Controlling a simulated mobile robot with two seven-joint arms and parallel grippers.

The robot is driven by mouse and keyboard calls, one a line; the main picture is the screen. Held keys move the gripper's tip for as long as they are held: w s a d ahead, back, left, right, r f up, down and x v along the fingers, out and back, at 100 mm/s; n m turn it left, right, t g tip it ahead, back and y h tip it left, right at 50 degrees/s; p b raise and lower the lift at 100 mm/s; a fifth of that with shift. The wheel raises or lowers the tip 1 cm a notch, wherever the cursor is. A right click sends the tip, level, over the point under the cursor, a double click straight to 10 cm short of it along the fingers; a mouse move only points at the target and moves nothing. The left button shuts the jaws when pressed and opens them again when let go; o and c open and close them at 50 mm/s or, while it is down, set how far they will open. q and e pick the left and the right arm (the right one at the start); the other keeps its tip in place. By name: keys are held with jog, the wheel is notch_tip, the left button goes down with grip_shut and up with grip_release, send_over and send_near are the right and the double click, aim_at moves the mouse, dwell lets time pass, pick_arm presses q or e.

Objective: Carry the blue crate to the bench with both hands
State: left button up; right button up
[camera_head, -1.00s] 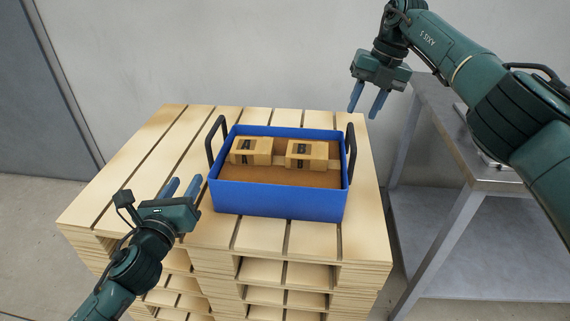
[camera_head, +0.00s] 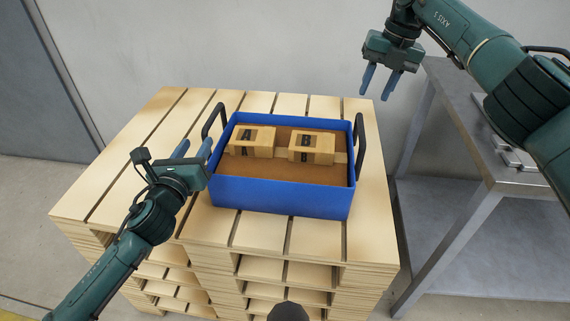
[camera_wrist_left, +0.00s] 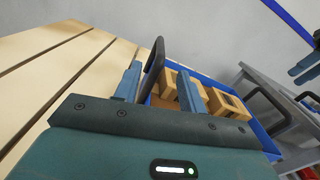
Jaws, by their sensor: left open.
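The blue crate (camera_head: 283,196) stands on a stack of wooden pallets (camera_head: 115,190), with a black handle upright at each side. My left gripper (camera_head: 194,148) is open at the crate's left side, near the left handle (camera_head: 208,122). In the left wrist view this handle (camera_wrist_left: 153,66) shows between the two blue fingers, with no grip on it. My right gripper (camera_head: 379,82) is open and empty, above and behind the right handle (camera_head: 360,143).
A grey metal bench (camera_head: 470,130) stands to the right of the pallets, with a lower shelf. My right arm partly covers its top and some items there. A grey wall is close behind the pallets. Bare pallet top lies left of the crate.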

aim_at(209, 119)
pick_arm(q)
jog(key=w, duration=0.3)
jog(key=w+d, duration=0.1)
jog(key=w, duration=0.6)
jog(key=shift+d, duration=0.15)
pick_arm(e)
jog(key=f, duration=0.3)
jog(key=a+f, duration=0.1)
jog(key=f, duration=0.2)
jog(key=a+f, duration=0.1)
jog(key=f, duration=0.3)
jog(key=shift+w, duration=0.2)
pick_arm(q)
jog(key=shift+c, duration=0.3)
pick_arm(e)
jog(key=shift+c, duration=0.4)
pick_arm(q)
grip_shut()
pick_arm(e)
jog(key=shift+r, duration=0.1)
grip_shut()
